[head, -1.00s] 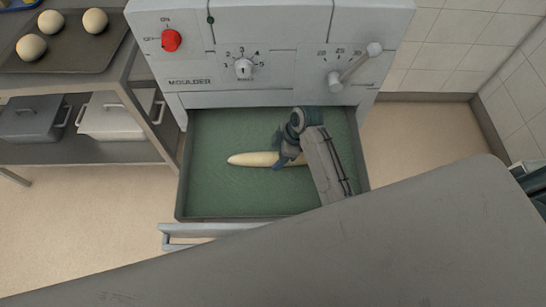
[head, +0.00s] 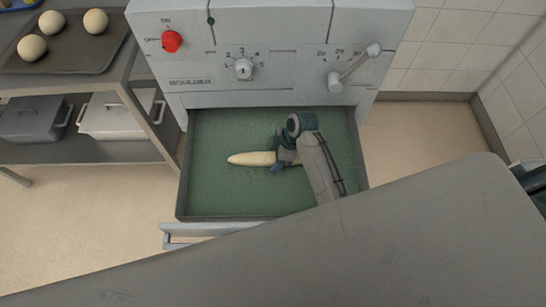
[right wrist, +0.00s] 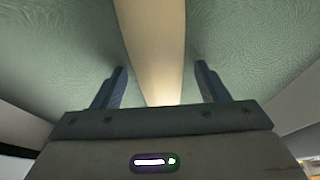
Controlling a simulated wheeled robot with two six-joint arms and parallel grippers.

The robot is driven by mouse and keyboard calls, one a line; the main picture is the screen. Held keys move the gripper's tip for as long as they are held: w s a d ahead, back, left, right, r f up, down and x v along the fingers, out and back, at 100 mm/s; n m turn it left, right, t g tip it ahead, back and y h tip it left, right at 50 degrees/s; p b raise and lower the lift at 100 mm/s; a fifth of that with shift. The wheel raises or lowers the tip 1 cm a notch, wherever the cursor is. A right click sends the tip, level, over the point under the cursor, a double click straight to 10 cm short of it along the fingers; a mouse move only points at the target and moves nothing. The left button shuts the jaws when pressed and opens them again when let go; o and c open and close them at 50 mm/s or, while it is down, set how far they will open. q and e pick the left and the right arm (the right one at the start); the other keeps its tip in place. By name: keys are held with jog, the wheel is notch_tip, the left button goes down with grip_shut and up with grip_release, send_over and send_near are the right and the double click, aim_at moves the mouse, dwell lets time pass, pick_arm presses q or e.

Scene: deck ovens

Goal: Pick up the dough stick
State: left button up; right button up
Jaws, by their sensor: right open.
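The dough stick (head: 248,159) is pale and long and lies crosswise on the green bottom of the moulder's pulled-out drawer (head: 225,201). My right gripper (head: 279,160) is over its right part, which the gripper and arm hide in the head view. In the right wrist view the dough stick (right wrist: 154,45) runs between the two fingers of my right gripper (right wrist: 160,83). The fingers are open, with a gap on either side of the dough. My left gripper is not in view.
The moulder (head: 270,75) stands behind the drawer, with a red knob and a lever on its front. A shelf rack with a tray (head: 70,58) of dough balls is at the left. A grey surface (head: 400,235) covers the lower right, in front of the drawer.

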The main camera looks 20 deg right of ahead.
jog(key=c, duration=1.1)
jog(key=shift+c, duration=0.2)
